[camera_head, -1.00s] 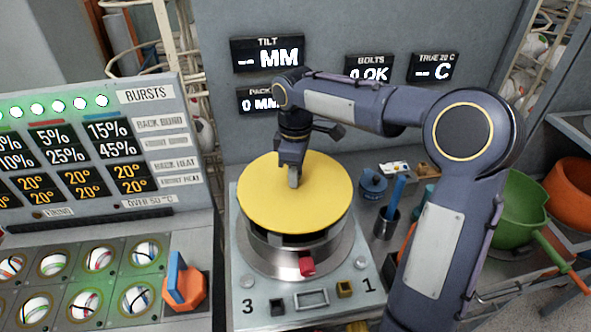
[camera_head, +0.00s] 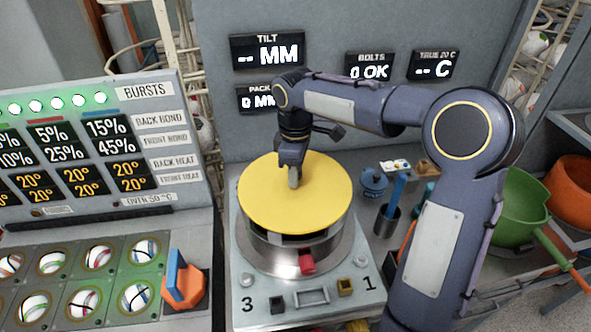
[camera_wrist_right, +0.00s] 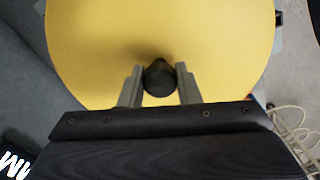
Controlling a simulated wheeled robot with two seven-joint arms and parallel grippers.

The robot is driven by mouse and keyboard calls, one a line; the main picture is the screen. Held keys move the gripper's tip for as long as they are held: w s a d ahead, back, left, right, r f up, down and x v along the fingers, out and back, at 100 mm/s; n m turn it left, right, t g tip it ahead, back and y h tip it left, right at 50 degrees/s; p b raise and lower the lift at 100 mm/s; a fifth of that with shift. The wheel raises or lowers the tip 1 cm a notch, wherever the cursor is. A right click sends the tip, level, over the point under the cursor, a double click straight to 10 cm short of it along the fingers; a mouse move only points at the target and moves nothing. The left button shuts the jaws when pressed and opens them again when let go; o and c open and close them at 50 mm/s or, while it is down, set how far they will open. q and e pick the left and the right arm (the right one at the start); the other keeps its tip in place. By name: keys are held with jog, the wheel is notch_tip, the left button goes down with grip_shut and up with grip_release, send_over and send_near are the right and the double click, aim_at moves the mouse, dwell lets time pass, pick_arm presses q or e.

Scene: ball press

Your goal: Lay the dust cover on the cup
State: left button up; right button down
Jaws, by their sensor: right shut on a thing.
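The dust cover (camera_head: 315,208) is a round yellow disc above the metal cup (camera_head: 300,258) in the head view. It covers the cup's top; a dark gap shows between the cover's front edge and the cup's rim, and I cannot tell whether they touch at the back. My right gripper (camera_head: 293,180) points down at the cover's middle and is shut on its dark knob. In the right wrist view the knob (camera_wrist_right: 159,78) sits between the two fingers, with the yellow disc (camera_wrist_right: 95,50) below. My left gripper is not in view.
The cup stands on a grey base plate (camera_head: 244,290) marked 3 and 1, with a red block (camera_head: 307,261) at its front. A control panel (camera_head: 150,120) and trays of balls are on the left. A blue pot (camera_head: 373,184) and green pan (camera_head: 520,208) are on the right.

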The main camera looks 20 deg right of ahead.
jog(key=shift+f, duration=0.4)
jog(key=c, duration=1)
grip_release()
notch_tip(320, 180, up, 8)
jog(key=shift+f+b, duration=0.2)
jog(key=shift+b, duration=0.3)
jog(key=shift+r, duration=0.15)
jog(key=shift+s, duration=0.1)
jog(key=s+f+m+t+y, duration=0.1)
jog(key=s+m+t+y, duration=0.15)
jog(key=s+m, duration=0.75)
jog(key=s+a+f+m+t, duration=0.1)
jog(key=s+f, duration=0.3)
jog(key=s, duration=0.3)
jog(key=s+a+f+m+t+y+b, duration=0.1)
jog(key=s+f, duration=0.3)
jog(key=s, duration=0.4)
jog(key=shift+a+t, duration=0.5)
jog(key=shift+t, duration=0.05)
